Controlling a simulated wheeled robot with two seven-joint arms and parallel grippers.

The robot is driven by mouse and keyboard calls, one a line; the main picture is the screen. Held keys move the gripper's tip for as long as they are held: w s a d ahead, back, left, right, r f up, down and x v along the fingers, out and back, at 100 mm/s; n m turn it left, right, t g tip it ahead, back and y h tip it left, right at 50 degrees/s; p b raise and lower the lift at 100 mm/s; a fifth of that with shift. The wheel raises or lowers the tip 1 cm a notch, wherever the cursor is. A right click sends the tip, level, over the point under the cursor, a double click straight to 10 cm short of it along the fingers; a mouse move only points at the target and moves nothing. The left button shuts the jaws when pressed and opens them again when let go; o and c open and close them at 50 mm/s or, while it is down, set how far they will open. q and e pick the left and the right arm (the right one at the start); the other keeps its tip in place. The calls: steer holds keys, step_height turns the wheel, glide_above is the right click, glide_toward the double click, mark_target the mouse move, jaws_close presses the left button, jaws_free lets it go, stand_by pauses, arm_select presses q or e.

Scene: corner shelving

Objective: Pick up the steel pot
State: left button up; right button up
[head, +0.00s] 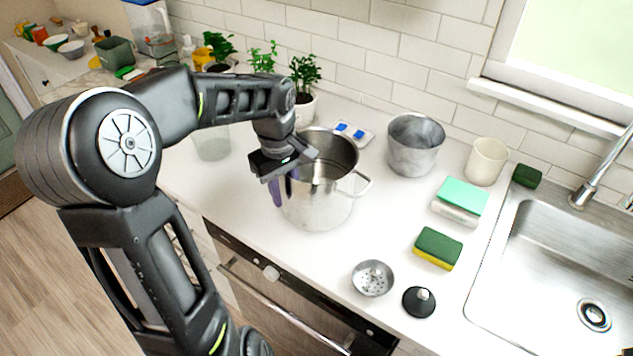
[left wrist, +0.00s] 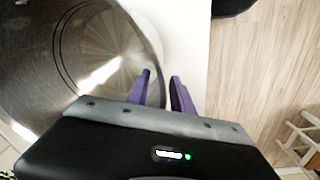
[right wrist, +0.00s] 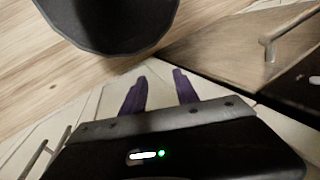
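The steel pot (head: 322,204) stands upright on the white counter, with a loop handle on its right side. My left gripper (head: 283,188) is at the pot's left rim, pointing down. In the left wrist view, the pot (left wrist: 75,50) fills the upper left. My left gripper's purple fingers (left wrist: 160,84) are apart, one over the pot's inside and one outside the wall, with a gap between them. Whether they touch the wall is unclear. My right gripper (right wrist: 160,82) is open and empty, away from the counter; it is out of the head view.
A grey metal pot (head: 414,150), a cream cup (head: 486,162), sponges (head: 438,247), a strainer (head: 373,278) and a black stopper (head: 419,302) stand to the right, before the sink (head: 540,260). Potted plants (head: 303,82) are behind. A clear glass (head: 211,143) is at left.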

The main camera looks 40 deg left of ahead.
arm_select(q)
steer(key=shift+c, duration=0.6)
jaws_close()
steer(key=shift+r, duration=0.1)
stand_by(1.1)
